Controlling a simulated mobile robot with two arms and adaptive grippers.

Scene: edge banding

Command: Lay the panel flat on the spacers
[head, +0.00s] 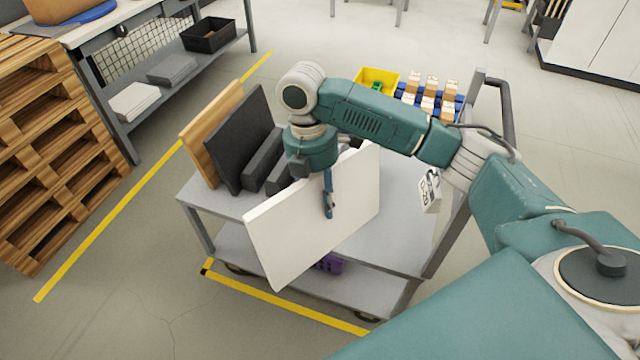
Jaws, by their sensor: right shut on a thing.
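A white panel (290,236) is held tilted, its broad face turned toward me, over the front of a grey cart (405,235). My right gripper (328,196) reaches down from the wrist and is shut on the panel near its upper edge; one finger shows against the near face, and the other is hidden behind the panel. The panel's lower left corner hangs out past the cart's front edge. I cannot make out the spacers for certain; the panel and arm hide part of the cart top. My left gripper is out of view.
A dark rack (262,162) on the cart's left holds a black panel (240,142) and a wooden panel (203,140). At the back are a yellow bin (376,77) and a blue tray with several small blocks (428,88). Pallets (45,150) stand far left.

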